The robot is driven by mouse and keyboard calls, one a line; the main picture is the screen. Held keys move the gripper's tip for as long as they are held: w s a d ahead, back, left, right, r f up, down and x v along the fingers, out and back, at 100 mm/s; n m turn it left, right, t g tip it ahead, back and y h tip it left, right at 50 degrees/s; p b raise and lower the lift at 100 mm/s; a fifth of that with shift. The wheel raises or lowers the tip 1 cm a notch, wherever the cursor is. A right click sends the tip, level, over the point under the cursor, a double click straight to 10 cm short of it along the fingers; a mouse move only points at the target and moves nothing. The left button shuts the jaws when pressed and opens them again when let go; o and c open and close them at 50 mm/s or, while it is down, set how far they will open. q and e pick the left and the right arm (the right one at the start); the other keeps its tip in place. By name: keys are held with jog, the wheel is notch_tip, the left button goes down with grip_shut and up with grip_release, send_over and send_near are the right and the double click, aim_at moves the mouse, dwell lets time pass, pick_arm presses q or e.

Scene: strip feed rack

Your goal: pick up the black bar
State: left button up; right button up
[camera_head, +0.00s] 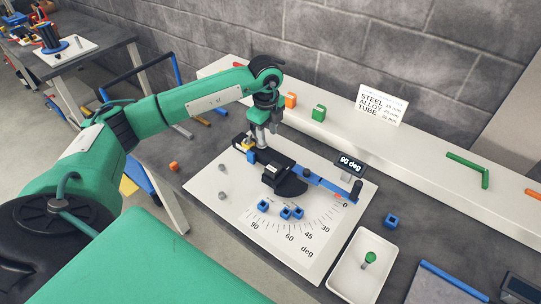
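My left gripper (262,138) points down at the back of a black and blue bending tool on a white board; it is small and partly hidden, and I cannot tell if its fingers are open or shut or touching anything. The bending tool also has a black body (283,175), so I cannot be certain which black part the task names. My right gripper is not in view.
The white board (235,205) carries an angle scale, small blue blocks and grey pegs. A display (349,163) reads 90 deg. A white tray (345,275) holds a green-topped part. A pale ledge (420,150) with coloured pieces runs along the wall. Short bars (201,119) lie behind my arm.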

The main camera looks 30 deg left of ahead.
aim_at(269, 157)
pick_arm(q)
jog(key=f, duration=0.3)
jog(key=shift+w+f+p, duration=0.1)
jog(key=shift+w+p, duration=0.1)
jog(key=shift+p, duration=0.1)
notch_tip(269, 157, down, 3)
jog(key=shift+s+d+r+p, duration=0.15)
jog(key=shift+p, duration=0.65)
notch_tip(269, 157, down, 3)
jog(key=shift+f+p, duration=0.2)
jog(key=shift+p, duration=0.35)
jog(key=shift+d+f, duration=0.1)
jog(key=shift+f, duration=0.1)
grip_shut()
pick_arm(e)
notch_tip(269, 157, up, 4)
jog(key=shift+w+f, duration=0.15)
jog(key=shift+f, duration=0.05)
